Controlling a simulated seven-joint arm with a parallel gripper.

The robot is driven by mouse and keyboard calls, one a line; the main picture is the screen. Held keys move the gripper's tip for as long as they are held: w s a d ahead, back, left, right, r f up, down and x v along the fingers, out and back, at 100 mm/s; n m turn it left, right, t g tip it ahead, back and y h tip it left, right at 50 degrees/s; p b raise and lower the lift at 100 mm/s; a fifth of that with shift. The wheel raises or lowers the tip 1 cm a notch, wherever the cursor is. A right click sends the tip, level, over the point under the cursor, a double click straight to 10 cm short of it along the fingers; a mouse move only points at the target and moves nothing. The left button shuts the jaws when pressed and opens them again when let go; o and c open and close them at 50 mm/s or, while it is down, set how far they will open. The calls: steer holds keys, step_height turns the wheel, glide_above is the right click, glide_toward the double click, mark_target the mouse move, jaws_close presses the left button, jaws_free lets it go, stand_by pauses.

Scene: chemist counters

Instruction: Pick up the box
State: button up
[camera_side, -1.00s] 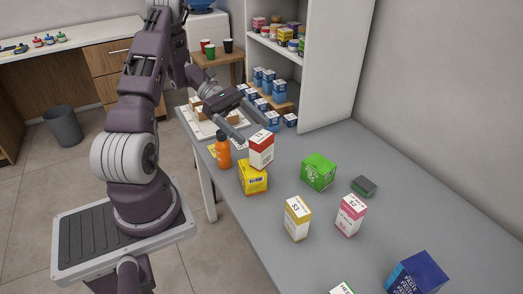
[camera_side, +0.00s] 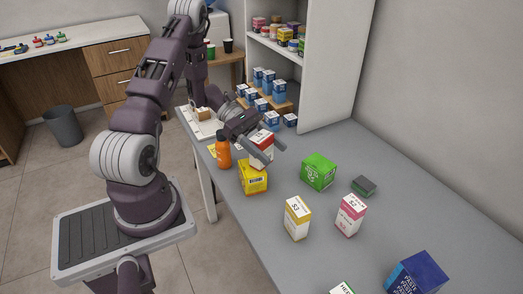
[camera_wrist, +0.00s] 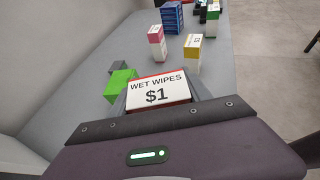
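The fingers look open around the box. They hide part of its sides, and I cannot tell whether they touch it.
An orange bottle (camera_side: 223,153) stands close left of the stacked boxes. A green box (camera_side: 318,171), a yellow-white box (camera_side: 297,218), a pink-white box (camera_side: 350,215) and a dark block (camera_side: 363,186) stand to the right. Blue-white boxes (camera_side: 266,88) sit behind, by the shelf.

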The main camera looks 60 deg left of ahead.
steer(key=c, duration=0.7)
steer(key=s+r, duration=0.1)
steer(key=r, duration=0.2)
steer(key=s+r, duration=0.1)
steer(key=r, duration=0.2)
steer(key=s+r, duration=0.1)
steer(key=r, duration=0.3)
steer(key=shift+r, duration=0.1)
glide_above(259, 171)
step_height(259, 171, down, 10)
steer(key=shift+w+a+r, duration=0.1)
steer(key=shift+r, duration=0.1)
steer(key=shift+f, duration=0.15)
steer(key=shift+f, duration=0.1)
steer(key=o, duration=1.6)
